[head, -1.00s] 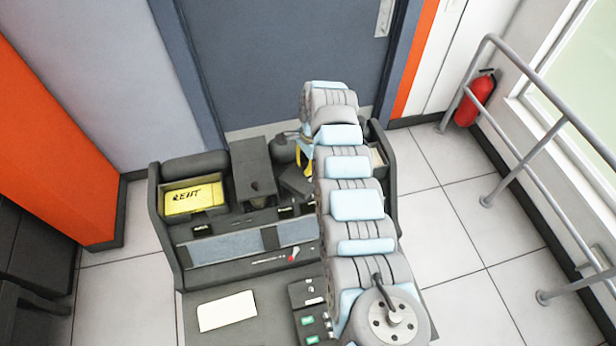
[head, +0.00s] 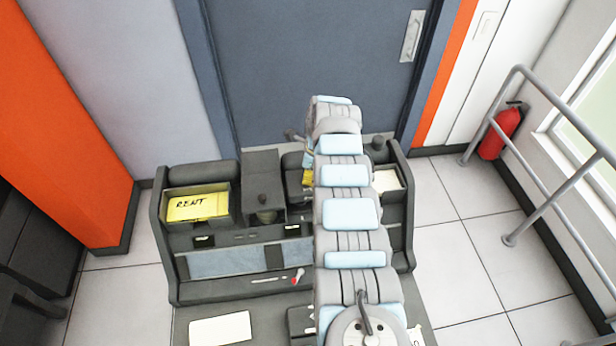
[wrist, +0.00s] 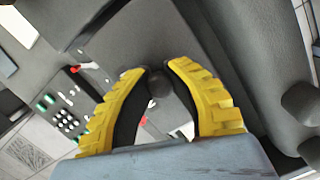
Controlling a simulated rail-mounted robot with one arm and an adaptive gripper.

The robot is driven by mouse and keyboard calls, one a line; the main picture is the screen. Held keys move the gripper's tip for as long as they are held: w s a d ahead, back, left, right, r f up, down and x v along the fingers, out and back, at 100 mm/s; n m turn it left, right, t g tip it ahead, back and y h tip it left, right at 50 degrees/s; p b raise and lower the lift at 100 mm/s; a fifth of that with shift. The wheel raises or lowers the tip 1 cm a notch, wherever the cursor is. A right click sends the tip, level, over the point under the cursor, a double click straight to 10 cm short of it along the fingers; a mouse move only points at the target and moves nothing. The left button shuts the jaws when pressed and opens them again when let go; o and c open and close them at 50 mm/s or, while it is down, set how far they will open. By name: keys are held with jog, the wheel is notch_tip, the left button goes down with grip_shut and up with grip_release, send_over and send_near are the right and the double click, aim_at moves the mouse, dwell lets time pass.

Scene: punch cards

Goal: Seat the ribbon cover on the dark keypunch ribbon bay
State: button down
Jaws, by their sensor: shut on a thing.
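The ribbon cover (wrist: 205,50) appears in the wrist view as a broad dark grey plate with a small round dark knob (wrist: 160,84). My gripper (wrist: 158,72) has its yellow fingers with dark pads closed around the knob. In the head view, my gripper (head: 308,178) shows only as a bit of yellow beside my arm, at the right-centre of the dark keypunch (head: 190,292). My arm hides most of the cover and the ribbon bay there. I cannot tell whether the cover touches the bay.
A tray with a yellow card marked RENT (head: 198,206) is at the keypunch's left. A dark upright block (head: 262,172) stands left of my gripper. A red-tipped tool (head: 298,276) and a white card (head: 220,328) lie in front. A railing (head: 560,130) stands at right.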

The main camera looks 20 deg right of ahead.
aim_at(310, 190)
jog(key=shift+f, duration=0.15)
jog(key=shift+f+b, duration=1.65)
jog(key=shift+b, duration=0.2)
jog(key=shift+f+p, duration=0.1)
jog(key=shift+p, duration=0.2)
jog(key=shift+f+b, duration=1.2)
jog(key=shift+f, duration=0.4)
dwell(1.6)
jog(key=c, duration=0.5)
grip_release()
jog(key=shift+c, duration=0.2)
jog(key=shift+r, duration=0.1)
jog(key=shift+r+p, duration=3.65)
jog(key=shift+r, duration=0.8)
